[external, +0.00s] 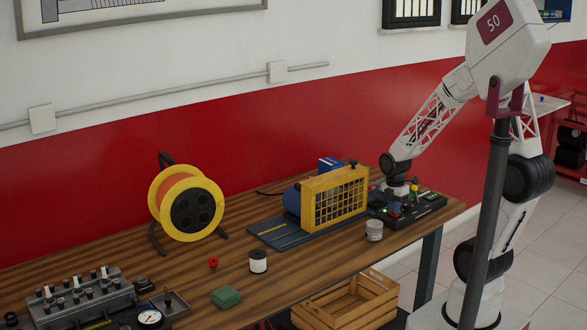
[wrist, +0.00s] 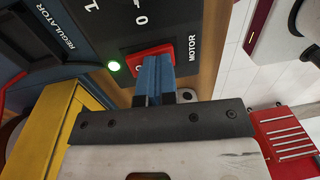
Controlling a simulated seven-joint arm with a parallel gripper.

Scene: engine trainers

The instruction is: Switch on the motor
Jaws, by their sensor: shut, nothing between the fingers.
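The black control box (external: 425,208) sits at the right end of the bench. In the external view my gripper (external: 397,188) is low over the box. The motor (external: 292,198) is blue, partly behind a yellow cage (external: 340,196).
The cage also shows in the wrist view (wrist: 52,125), left of my gripper. A grey can (external: 374,231) stands in front of the box. A white spool (external: 258,262), a green block (external: 226,297) and a yellow cable reel (external: 190,208) are further left. A wooden crate (external: 345,305) is below.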

